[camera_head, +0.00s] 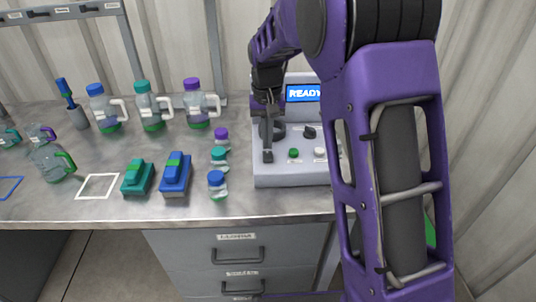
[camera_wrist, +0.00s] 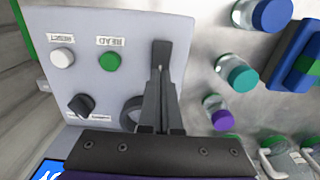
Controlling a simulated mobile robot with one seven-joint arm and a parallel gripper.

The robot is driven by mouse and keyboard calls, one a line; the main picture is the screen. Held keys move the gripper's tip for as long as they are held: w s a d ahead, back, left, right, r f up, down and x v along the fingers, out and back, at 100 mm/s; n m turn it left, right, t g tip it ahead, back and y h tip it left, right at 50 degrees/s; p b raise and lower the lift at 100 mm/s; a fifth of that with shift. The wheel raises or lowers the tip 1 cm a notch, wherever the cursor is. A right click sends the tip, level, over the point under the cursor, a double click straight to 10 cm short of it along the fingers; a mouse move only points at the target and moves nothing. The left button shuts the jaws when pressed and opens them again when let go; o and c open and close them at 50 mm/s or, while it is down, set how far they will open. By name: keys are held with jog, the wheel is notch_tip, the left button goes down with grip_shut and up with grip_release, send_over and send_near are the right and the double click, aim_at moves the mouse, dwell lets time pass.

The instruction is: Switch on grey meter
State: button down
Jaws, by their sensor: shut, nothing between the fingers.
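The grey meter (camera_head: 285,178) stands at the right of the bench, partly behind my arm. Its blue screen (camera_head: 303,93) is lit and shows "READY". Its sloped panel (camera_wrist: 100,25) fills the left of the wrist view, with a green button (camera_wrist: 110,62) labelled READ, a white button (camera_wrist: 63,57) labelled RESET, a black knob (camera_wrist: 80,105) and a dark ring (camera_wrist: 132,113) partly behind my fingers. My gripper (camera_head: 267,155) is shut and empty over the panel's left side, left of the green button. Its fingers (camera_wrist: 161,62) show in the wrist view; I cannot tell whether they touch the panel.
Small capped jars (camera_head: 217,183) stand just left of the meter. Blue (camera_head: 176,172) and green (camera_head: 138,178) blocks lie farther left. Several handled bottles (camera_head: 150,108) stand at the back. A white square outline (camera_head: 97,186) marks clear bench near the front edge.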

aim_at(267, 152)
notch_tip(267, 152, up, 6)
jog(key=p, duration=0.4)
jog(key=shift+f, duration=0.15)
dwell(0.4)
